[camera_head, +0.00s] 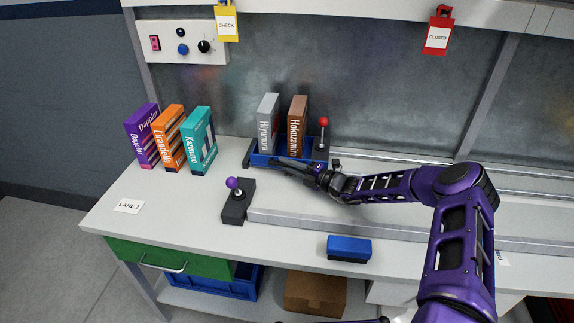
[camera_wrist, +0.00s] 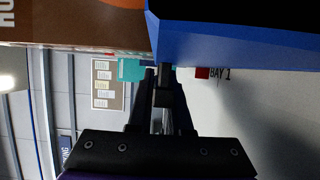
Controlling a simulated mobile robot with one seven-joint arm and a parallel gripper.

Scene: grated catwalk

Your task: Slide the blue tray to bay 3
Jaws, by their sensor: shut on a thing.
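The blue tray (camera_head: 262,160) sits at the back middle of the bench. It holds a grey box (camera_head: 268,124) and a brown box (camera_head: 297,125) standing upright. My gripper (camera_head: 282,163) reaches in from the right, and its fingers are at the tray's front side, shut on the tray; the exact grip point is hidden. In the wrist view the blue tray (camera_wrist: 235,42) fills the upper right, close to the shut fingers (camera_wrist: 164,85). I cannot make out a bay 3 mark.
Purple, orange and teal boxes (camera_head: 198,140) stand left of the tray. A purple-knobbed lever (camera_head: 233,185) and a red-knobbed lever (camera_head: 323,123) stand near it. Metal rails (camera_head: 350,224) run rightward along the bench.

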